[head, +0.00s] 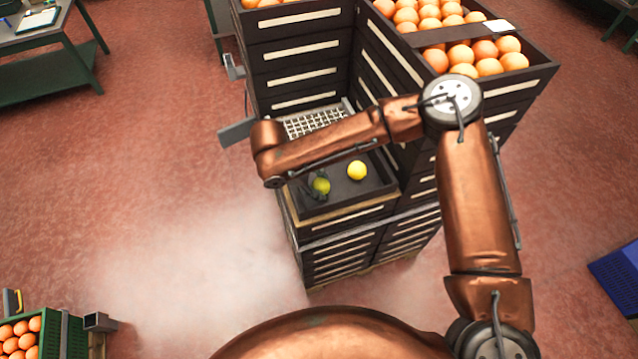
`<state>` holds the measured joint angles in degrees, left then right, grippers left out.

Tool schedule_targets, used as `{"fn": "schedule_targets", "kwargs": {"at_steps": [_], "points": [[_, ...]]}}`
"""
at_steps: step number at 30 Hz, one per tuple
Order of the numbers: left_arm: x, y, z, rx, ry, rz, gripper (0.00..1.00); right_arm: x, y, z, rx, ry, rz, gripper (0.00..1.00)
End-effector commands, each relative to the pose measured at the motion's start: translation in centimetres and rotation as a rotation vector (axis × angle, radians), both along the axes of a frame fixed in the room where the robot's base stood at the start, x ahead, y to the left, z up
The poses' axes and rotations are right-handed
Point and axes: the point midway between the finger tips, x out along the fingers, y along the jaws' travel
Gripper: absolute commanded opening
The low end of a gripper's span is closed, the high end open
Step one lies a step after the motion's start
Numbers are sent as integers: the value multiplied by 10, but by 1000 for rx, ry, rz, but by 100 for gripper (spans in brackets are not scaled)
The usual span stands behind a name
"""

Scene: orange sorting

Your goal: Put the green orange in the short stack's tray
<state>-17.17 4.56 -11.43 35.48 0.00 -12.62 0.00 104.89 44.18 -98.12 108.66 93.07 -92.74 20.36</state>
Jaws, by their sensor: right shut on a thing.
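The green orange (320,185) is yellow-green and shows at the left part of the short stack's dark tray (375,195). My right arm reaches in from the right and bends down over this tray. My right gripper (318,187) is small and dark in the head view, and it is shut on the green orange. I cannot tell whether the orange touches the tray floor. A yellow fruit (357,170) lies in the same tray, right of the gripper and apart from it. My left gripper is out of view.
Tall stacks of dark crates, some topped with oranges (461,54), stand behind and right of the short stack. A white grid (315,122) lies behind the tray. A green crate of oranges (50,330) is at bottom left, a blue crate (615,275) at right. Floor left is clear.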

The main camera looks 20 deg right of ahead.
Motion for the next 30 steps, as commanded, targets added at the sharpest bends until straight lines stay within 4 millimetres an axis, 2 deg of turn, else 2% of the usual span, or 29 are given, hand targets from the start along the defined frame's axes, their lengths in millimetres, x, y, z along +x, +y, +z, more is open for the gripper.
{"fn": "schedule_targets", "kwargs": {"at_steps": [7,8,15,26,30], "points": [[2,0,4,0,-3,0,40,-1,0,1,0,1,-2,13],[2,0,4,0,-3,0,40,0,0,0,0,0,-1,39],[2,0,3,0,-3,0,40,0,0,-1,0,0,-1,55],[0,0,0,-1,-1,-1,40,0,0,1,0,-2,0,56],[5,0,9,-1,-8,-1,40,0,9,22,1,-3,-1,56]]}}
